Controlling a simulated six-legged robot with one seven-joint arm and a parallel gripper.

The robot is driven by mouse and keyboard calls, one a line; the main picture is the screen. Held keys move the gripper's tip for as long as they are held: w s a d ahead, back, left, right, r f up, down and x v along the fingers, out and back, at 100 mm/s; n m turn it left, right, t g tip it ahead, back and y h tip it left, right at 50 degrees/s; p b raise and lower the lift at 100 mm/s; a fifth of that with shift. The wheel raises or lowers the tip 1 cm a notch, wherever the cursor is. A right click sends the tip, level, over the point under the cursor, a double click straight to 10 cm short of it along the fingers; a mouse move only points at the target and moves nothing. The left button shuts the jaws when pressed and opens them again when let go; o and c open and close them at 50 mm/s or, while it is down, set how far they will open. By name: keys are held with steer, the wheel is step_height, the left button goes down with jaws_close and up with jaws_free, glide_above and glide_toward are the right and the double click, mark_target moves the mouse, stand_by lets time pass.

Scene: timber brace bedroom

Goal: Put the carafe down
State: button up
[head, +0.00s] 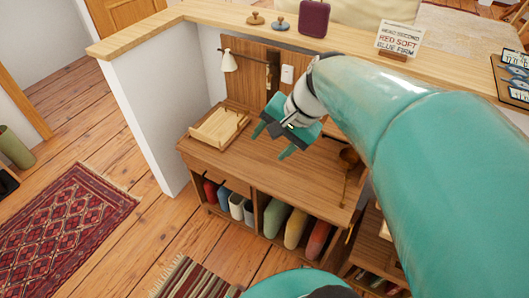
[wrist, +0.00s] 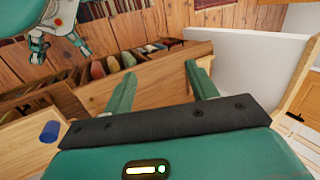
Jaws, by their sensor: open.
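My gripper (head: 272,143) is over the wooden desk (head: 245,168), to the right of a wooden tray. Its two green fingers stand apart, and they also show in the wrist view (wrist: 160,73) with nothing between them. I cannot make out a carafe for sure in either view. A brown rounded thing (head: 349,156) is at the right of the desk, partly beside my arm, too small to identify. A blue cylinder (wrist: 50,131) shows at the lower left of the wrist view; I cannot tell what it is.
The light wooden tray (head: 218,128) sits at the desk's left. A white lamp (head: 228,62) is on the panel behind. Several coloured items fill the shelf below. A ledge (head: 205,13) runs above, bearing small objects and a sign (head: 399,39). The desk's front middle is clear.

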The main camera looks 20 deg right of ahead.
steer(key=s+a+r+n+t+h, duration=0.1)
steer(key=s+a+n+h, duration=0.2)
steer(key=s+n, duration=0.4)
steer(key=shift+s+a+r+n+t+h, duration=0.3)
steer(key=shift+s+a+n+t+h, duration=0.15)
steer(key=shift+n, duration=0.85)
steer(key=shift+d, duration=0.1)
